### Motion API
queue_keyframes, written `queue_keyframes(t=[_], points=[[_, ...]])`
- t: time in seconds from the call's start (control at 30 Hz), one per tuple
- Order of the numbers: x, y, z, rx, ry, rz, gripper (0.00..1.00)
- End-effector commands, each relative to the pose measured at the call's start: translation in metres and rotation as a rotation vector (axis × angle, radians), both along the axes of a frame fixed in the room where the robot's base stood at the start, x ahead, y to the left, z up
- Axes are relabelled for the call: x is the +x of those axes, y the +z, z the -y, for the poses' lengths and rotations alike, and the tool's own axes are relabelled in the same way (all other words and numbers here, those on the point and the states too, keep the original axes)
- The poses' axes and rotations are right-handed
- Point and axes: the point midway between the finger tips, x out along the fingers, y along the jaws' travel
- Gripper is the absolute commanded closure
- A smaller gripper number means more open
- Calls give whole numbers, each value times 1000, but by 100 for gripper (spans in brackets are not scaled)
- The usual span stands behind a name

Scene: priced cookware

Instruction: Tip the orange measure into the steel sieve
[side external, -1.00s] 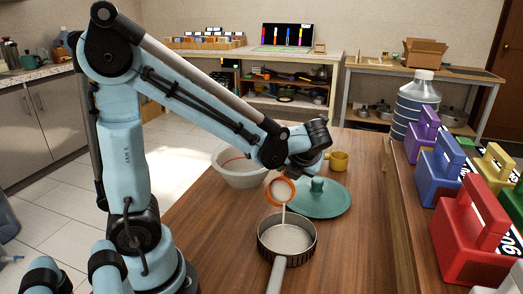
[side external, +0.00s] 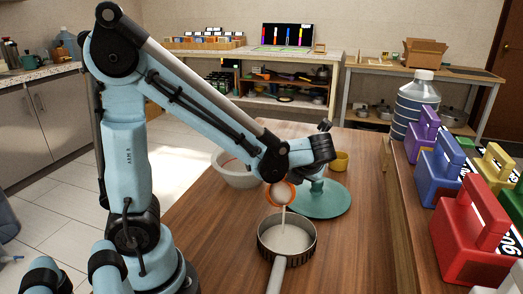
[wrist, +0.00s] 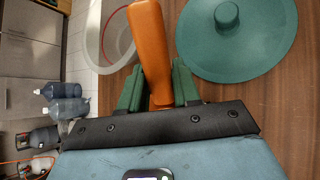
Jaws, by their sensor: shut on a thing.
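The orange measure (side external: 292,190) is tilted over the steel sieve (side external: 277,274), its orange rim and pale inside showing in the side view. A thin pale stream (side external: 284,216) runs from it down into the sieve. The sieve sits on the wooden table with its handle toward the camera, and pale matter covers its inside. In the wrist view my gripper (wrist: 157,82) is shut on the orange handle (wrist: 148,35), with green fingers on both sides. In the side view the fingers are hidden behind my wrist.
A white bowl (side external: 238,180) stands behind my forearm. A teal lid (side external: 325,203) lies right of the measure, near a yellow mug (side external: 340,161). The table around the sieve is clear.

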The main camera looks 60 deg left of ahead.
Motion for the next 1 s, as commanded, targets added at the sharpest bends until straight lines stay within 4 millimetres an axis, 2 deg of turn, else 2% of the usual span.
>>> queue_keyframes(t=[1.0], points=[[-1, 7, 7, 110, -1, 30, 100]])
